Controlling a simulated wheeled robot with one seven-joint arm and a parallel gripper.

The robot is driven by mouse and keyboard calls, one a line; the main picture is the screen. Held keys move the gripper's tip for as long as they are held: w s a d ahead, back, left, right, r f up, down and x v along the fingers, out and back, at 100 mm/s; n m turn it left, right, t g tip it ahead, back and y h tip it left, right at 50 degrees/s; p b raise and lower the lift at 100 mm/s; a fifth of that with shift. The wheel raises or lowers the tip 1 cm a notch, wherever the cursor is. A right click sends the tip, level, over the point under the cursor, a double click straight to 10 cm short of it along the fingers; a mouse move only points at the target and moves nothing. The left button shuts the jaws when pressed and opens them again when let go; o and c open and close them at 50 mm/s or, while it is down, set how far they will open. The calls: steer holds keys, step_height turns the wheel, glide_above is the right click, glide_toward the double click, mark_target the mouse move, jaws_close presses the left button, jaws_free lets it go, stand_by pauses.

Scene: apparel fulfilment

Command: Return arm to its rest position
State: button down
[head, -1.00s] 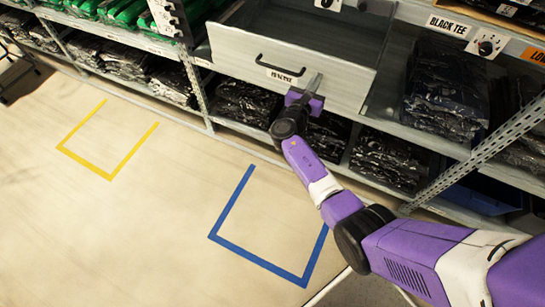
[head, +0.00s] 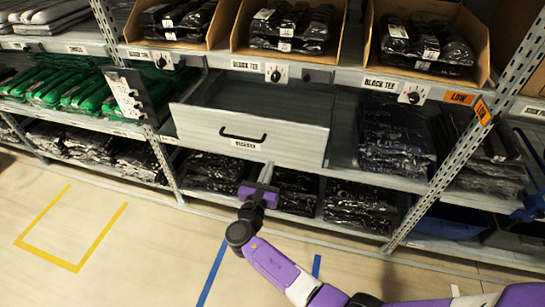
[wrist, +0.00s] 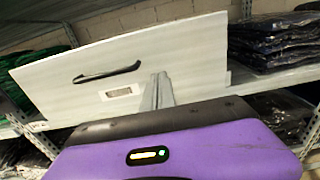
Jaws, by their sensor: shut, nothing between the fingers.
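My gripper (head: 266,172) is in front of the open grey drawer (head: 290,144), just below and right of its black handle (head: 243,136). The fingers are together with nothing between them. In the wrist view, my gripper (wrist: 158,92) stands up in front of the drawer front (wrist: 195,65), to the right of the handle (wrist: 106,73). Whether the fingertips touch the drawer front cannot be told. The drawer is pulled out from the shelf, and the part of its inside that shows is empty.
Black bagged garments (head: 397,140) lie on the shelf right of the drawer. Green garments (head: 62,92) lie left. Cardboard bins (head: 398,75) stand above. A perforated upright (head: 478,130) rises at right. The floor has yellow (head: 45,258) and blue (head: 212,275) tape outlines and is clear.

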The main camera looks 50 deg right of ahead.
steer(key=shift+v, duration=1.05)
